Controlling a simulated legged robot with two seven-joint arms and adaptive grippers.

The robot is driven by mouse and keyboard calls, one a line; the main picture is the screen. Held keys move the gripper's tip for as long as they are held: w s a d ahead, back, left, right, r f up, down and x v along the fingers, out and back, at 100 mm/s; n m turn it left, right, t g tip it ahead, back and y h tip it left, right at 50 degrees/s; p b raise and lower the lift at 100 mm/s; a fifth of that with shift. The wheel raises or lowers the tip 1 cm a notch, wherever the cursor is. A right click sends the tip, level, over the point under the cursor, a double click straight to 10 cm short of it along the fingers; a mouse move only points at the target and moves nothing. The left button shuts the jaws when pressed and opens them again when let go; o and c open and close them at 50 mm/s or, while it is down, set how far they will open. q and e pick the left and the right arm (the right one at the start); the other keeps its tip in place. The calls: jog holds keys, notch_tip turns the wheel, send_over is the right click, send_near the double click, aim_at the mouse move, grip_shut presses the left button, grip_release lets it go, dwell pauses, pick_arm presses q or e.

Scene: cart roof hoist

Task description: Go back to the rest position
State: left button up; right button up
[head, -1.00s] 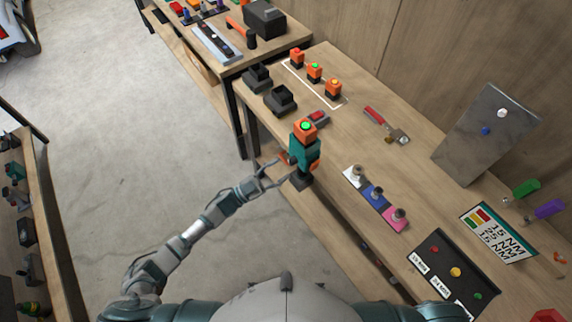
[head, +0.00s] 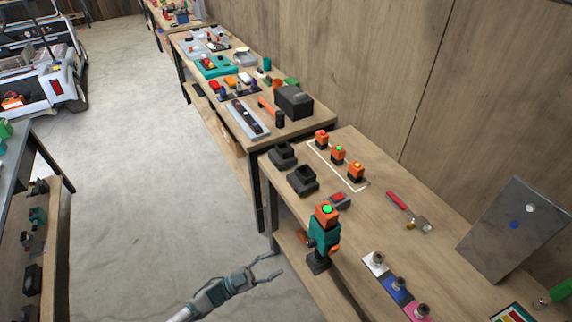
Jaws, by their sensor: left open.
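My left gripper (head: 268,270) is open and empty. It is over the floor, to the left of the near bench's front edge. A teal and orange power tool (head: 322,240) with a green light on top stands upright on its dark base at the front of the near bench (head: 400,194). The gripper is apart from it, with a gap between the fingertips and the tool. My right gripper is not in view.
Two black holders (head: 301,180) and orange batteries (head: 338,155) in a white outline stand behind the tool. The floor (head: 150,150) at left is clear.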

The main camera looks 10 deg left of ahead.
pick_arm(q)
jog(key=w+a+f+n+t+y, duration=0.1)
jog(key=a+f+n+y, duration=0.25)
jog(key=f, duration=0.35)
jog(key=a+f+n+t+y, duration=0.2)
jog(key=f+y, duration=0.2)
jog(key=f, duration=0.4)
jog(key=w+a+f+n+t+y, duration=0.1)
jog(key=a+f+n+y, duration=0.2)
jog(key=f, duration=0.4)
jog(key=s+a+f+n+g+y, duration=0.2)
jog(key=s+a+f+y, duration=0.1)
jog(key=s+f, duration=0.4)
jog(key=s+a+f+n+g+y, duration=0.1)
jog(key=s+a+f+g+y, duration=0.2)
jog(key=f, duration=0.7)
jog(key=s+f+n+g+y, duration=0.1)
jog(key=s+f, duration=0.3)
jog(key=s, duration=0.7)
jog(key=s+f+n+g+y, duration=0.1)
jog(key=s+f+g, duration=0.3)
jog(key=s, duration=0.7)
jog(key=s+f+n+g+y, duration=0.1)
jog(key=s+f+g, duration=0.2)
jog(key=s, duration=0.9)
notch_tip(320, 180, down, 3)
jog(key=shift+d+f, duration=0.1)
jog(key=shift+d, duration=0.05)
jog(key=shift+s, duration=0.1)
